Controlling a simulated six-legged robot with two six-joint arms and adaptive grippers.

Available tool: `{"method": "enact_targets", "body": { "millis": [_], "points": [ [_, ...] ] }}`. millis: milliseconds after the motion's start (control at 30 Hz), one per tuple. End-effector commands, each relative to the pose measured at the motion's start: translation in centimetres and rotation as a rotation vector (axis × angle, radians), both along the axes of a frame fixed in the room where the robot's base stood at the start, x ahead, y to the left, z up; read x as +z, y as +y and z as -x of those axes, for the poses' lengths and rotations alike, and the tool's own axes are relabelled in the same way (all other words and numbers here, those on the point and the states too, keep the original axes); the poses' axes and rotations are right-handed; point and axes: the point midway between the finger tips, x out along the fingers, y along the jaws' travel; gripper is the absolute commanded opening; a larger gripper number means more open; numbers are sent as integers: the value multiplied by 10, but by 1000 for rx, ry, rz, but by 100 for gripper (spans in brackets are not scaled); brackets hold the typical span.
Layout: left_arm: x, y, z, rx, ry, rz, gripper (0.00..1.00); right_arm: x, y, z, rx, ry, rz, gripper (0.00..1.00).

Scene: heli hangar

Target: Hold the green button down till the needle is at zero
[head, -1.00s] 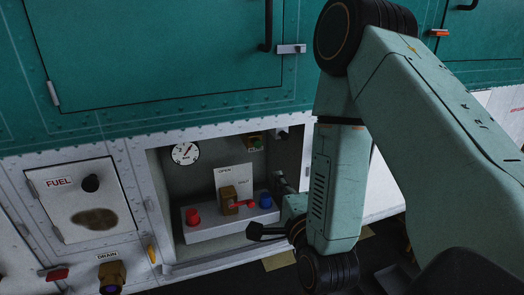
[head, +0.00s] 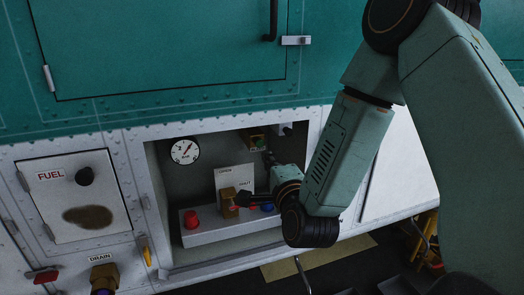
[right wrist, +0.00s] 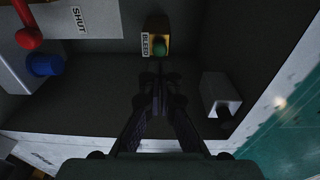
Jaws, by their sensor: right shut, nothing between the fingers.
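The green button (right wrist: 159,48) sits on a brass block labelled BLEED in the right wrist view. In the head view the block (head: 257,141) is small, high in the recess. My right gripper (right wrist: 159,76) is shut and empty, its fingertips pointing at the button and just below it in the picture. I cannot tell whether they touch it. In the head view the right gripper (head: 268,158) reaches up inside the recess under the block. The round white gauge (head: 185,151) hangs on the back wall; its needle points up and right, off a clear reading. My left gripper is not in view.
Below are a red knob (head: 191,219), a brass valve (head: 228,201) with a red lever, and a blue knob (right wrist: 44,64). A grey box (right wrist: 220,95) juts from the wall right of my fingers. The recess's white frame (head: 135,190) surrounds this.

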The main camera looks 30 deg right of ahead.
Motion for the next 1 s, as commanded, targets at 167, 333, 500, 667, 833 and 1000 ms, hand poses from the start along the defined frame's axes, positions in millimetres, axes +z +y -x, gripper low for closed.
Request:
{"method": "enact_targets", "body": {
  "millis": [167,333,500,667,833,1000],
  "points": [
    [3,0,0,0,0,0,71,0,-9,-31,0,-1,3,0],
    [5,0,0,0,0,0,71,0,-16,-50,0,0,1,0],
    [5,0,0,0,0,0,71,-1,-18,-59,0,1,1,0],
    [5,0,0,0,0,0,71,-1,-19,-60,0,1,0,0],
    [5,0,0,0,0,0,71,-1,-19,-60,0,1,0,0],
    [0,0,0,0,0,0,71,-2,-21,-69,0,-2,2,0]
  ]
}}
